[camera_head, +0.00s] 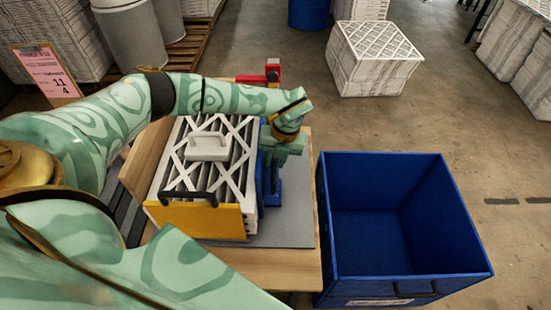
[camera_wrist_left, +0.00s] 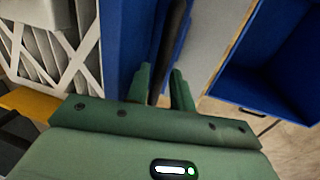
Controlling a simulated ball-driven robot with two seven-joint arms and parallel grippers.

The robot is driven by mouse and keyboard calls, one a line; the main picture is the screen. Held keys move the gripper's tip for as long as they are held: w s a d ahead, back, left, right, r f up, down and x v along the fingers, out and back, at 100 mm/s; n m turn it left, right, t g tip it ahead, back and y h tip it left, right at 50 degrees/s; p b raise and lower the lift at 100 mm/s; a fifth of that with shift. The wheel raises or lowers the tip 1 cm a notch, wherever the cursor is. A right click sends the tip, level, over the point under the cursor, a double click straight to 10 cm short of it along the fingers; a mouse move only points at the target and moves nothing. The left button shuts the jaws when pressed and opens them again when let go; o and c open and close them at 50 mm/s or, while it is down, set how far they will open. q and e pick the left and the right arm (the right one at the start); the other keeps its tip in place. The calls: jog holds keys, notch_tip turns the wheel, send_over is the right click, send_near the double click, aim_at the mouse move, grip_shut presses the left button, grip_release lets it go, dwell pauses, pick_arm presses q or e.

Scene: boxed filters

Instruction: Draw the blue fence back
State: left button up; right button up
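The blue fence (camera_head: 272,186) stands upright along the right side of the white-framed pleated filters (camera_head: 233,178) on the work table. In the left wrist view, the fence (camera_wrist_left: 126,45) is a tall blue wall beside the filters (camera_wrist_left: 62,60), with a black bar (camera_wrist_left: 171,45) along its right. My left gripper (camera_head: 274,166) is at the fence, pointing down. Its two green fingers (camera_wrist_left: 162,76) straddle the black bar and stand apart, with a narrow gap seeming to show beside the bar. The head view hides the fingertips behind the hand. My right gripper is not in view.
A yellow plate with a black handle (camera_head: 200,220) closes the filters' near side. A white handle (camera_head: 208,146) lies on top. A red clamp (camera_head: 262,77) is behind. An open, empty blue crate (camera_head: 470,245) stands just right of the table (camera_head: 270,268).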

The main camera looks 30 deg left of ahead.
pick_arm(q)
grip_shut()
jog(key=w+d+b, duration=0.2)
jog(key=w+d, duration=0.2)
jog(key=d, duration=0.2)
jog(key=shift+d, duration=0.3)
grip_release()
jog(key=shift+d+r, duration=0.1)
jog(key=shift+w+d, duration=0.1)
